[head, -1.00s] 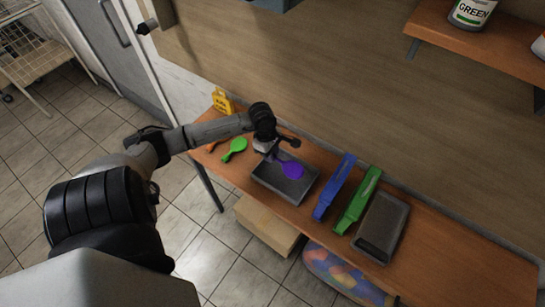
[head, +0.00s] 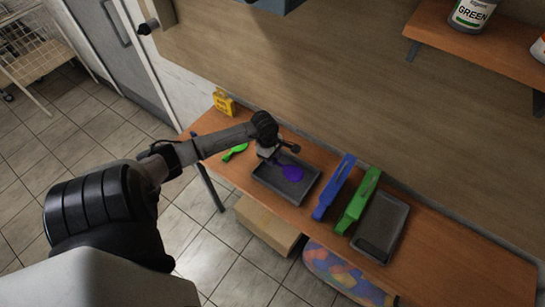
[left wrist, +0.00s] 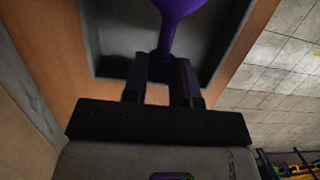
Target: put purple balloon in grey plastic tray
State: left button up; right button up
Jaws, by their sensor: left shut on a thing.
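The purple balloon (head: 292,173) is over the left grey plastic tray (head: 270,190) on the wooden table; whether it touches the tray floor I cannot tell. My left gripper (head: 277,157) is at the tray's back left part and is shut on the balloon's neck. In the left wrist view the balloon (left wrist: 178,8) runs up from between the fingers of the left gripper (left wrist: 162,75), with the dark tray (left wrist: 218,30) behind it. My right gripper is not in view.
A blue holder (head: 334,187), a green holder (head: 358,200) and a second grey tray (head: 381,227) stand to the right. A green balloon (head: 235,151) lies left, partly behind my arm. A yellow box (head: 224,103) stands at the back left.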

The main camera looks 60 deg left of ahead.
pick_arm(q)
jog(key=shift+f+b, duration=0.55)
jog(key=shift+f, duration=0.1)
jog(key=o, duration=0.8)
jog(key=shift+r, duration=0.1)
